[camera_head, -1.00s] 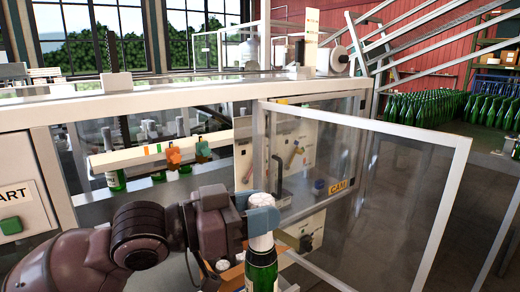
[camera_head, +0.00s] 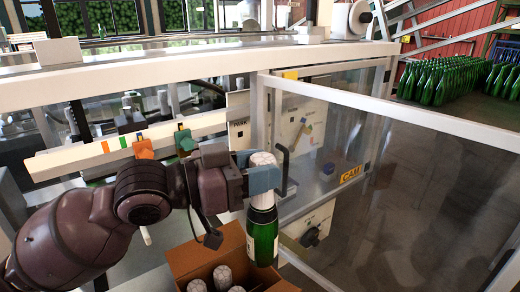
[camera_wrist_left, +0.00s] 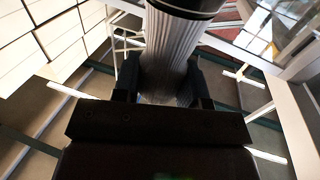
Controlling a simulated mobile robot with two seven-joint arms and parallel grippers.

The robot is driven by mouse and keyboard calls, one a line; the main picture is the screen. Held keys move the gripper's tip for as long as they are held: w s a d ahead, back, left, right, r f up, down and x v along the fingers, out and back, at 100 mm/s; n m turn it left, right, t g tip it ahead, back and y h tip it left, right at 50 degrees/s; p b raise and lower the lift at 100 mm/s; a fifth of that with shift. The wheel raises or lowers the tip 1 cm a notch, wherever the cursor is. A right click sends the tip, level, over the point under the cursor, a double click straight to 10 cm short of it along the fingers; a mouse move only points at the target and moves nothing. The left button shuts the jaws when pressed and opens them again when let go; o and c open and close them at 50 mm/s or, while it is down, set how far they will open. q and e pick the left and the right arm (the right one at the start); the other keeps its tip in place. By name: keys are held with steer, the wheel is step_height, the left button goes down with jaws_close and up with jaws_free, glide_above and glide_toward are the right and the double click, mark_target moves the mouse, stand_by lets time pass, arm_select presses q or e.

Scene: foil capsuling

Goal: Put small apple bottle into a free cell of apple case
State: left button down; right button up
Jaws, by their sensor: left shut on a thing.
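The small apple bottle (camera_head: 263,236) is green with a pale label and a white foil-covered neck. It hangs nearly upright from my left gripper (camera_head: 264,180), which is shut on its neck. In the left wrist view, the ribbed whitish neck (camera_wrist_left: 172,45) sits between the dark fingers. The apple case (camera_head: 196,258) is a brown cardboard box at the bottom of the head view, cut off by the frame edge. White bottle tops (camera_head: 222,276) show inside it. The held bottle is at the case's right rear side in the picture; its height above the rim is unclear. Free cells cannot be made out.
A clear framed door (camera_head: 400,170) stands open just right of the bottle. A panel with a CAM label (camera_head: 351,175) and a black handle (camera_head: 283,170) is behind it. A rail with coloured clips (camera_head: 145,148) runs behind my arm. Many green bottles (camera_head: 450,82) stand far right.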

mark_target(259, 198)
arm_select(q)
steer(key=shift+w+r, duration=0.1)
steer(key=shift+w, duration=0.2)
steer(key=shift+s, duration=0.15)
steer(key=shift+p, duration=0.3)
steer(key=shift+f+b, duration=0.75)
steer(key=shift+f, duration=0.3)
steer(key=shift+f+b, duration=0.9)
steer(key=shift+f, duration=0.95)
arm_select(e)
steer(key=shift+x, duration=1.05)
steer(key=shift+a+f, duration=0.1)
